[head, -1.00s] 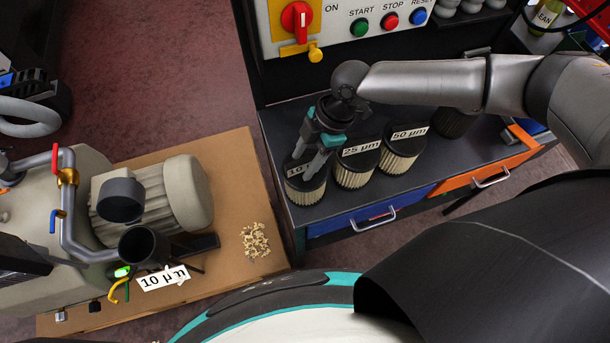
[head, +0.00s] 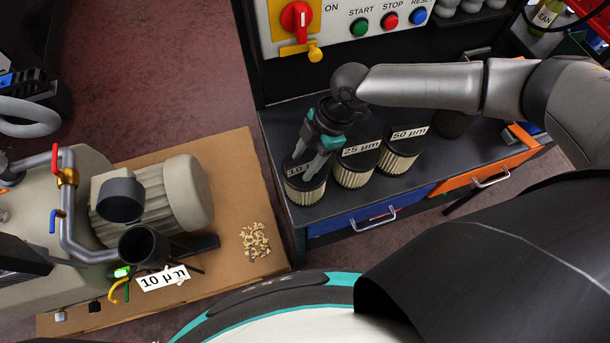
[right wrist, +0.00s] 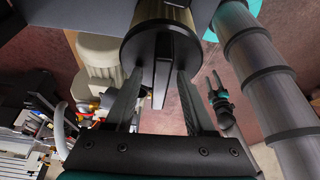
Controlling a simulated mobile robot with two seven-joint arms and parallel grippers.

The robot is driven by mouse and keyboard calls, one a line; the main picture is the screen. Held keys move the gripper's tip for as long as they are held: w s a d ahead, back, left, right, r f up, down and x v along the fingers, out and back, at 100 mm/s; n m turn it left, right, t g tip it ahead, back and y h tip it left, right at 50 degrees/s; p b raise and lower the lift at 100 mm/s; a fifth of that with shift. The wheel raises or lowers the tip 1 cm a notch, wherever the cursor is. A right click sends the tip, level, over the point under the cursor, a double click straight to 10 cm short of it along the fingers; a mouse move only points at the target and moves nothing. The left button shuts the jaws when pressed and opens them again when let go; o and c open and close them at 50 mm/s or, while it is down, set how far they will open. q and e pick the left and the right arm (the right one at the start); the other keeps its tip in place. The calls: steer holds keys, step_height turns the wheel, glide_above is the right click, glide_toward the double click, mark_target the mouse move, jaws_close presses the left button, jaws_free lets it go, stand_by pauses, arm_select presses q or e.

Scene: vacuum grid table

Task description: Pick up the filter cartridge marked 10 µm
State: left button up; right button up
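The filter cartridge marked 10 (head: 303,187), with a black cap and pleated cream sides, stands upright at the left front of the dark bench top. A finger hides the rest of its label. My right gripper (head: 308,160) points down at its cap. In the right wrist view, the cartridge's flat black grip fin (right wrist: 162,72) lies between the two open fingers (right wrist: 160,85), with gaps on both sides. My left gripper (right wrist: 217,84) shows small in the right wrist view, its two fingers apart; it is outside the head view.
Cartridges marked 25 µm (head: 355,170) and 50 µm (head: 402,155) stand close to the right, with another dark cartridge (head: 453,122) beyond. A control panel (head: 345,25) rises behind. A pump (head: 150,195) with a 10 µm tag (head: 163,278) stands on a brown board at left.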

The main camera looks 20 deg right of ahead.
jaws_close()
stand_by(1.3)
